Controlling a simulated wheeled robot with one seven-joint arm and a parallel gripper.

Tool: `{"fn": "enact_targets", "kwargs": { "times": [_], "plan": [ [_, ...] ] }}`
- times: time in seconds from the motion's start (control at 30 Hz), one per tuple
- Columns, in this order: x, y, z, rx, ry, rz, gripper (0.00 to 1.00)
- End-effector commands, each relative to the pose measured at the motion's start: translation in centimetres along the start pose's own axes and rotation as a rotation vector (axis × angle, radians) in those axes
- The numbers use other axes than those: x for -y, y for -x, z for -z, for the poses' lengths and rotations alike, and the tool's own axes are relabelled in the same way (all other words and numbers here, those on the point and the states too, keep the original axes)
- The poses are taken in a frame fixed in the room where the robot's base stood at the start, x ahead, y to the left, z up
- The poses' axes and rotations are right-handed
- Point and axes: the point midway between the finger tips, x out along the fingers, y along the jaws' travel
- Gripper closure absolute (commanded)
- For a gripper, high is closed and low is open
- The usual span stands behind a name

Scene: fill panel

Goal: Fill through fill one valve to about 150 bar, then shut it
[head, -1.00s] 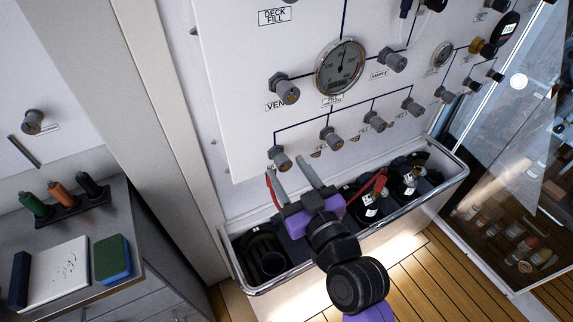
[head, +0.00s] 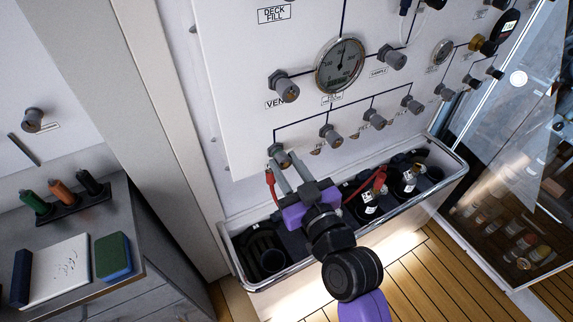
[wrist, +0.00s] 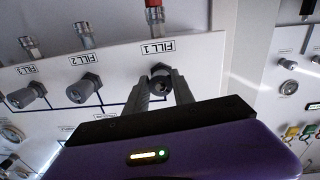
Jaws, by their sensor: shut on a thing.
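The fill one valve (head: 278,148) is the leftmost grey knob in the lower row on the white panel. It also shows under the FILL 1 label in the wrist view (wrist: 160,79). My gripper (head: 281,162) has its two grey fingers closed on this knob, one on each side. The fingers hide part of the knob, so its turn position cannot be told. The round fill gauge (head: 342,64) sits above the row, its needle pointing nearly straight up. Its numbers are too small to read surely.
The fill two valve (head: 331,134) and other knobs sit to the right. The vent knob (head: 286,87) is above. Dark cylinders stand in a metal-rimmed trough (head: 300,277) below, with red hoses beside my gripper. A side counter (head: 135,225) stands left.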

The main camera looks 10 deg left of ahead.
Motion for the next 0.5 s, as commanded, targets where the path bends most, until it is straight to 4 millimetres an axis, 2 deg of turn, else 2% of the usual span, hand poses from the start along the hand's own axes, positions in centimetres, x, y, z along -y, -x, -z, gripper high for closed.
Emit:
{"fn": "enact_targets", "kwargs": {
  "times": [0.27, 0.5],
  "plan": [
    [0.1, 0.02, 0.15, 0.007, -0.136, 0.002, 1.0],
    [0.15, 0.02, 0.24, 0.019, -0.346, 0.004, 1.0]
  ]
}}
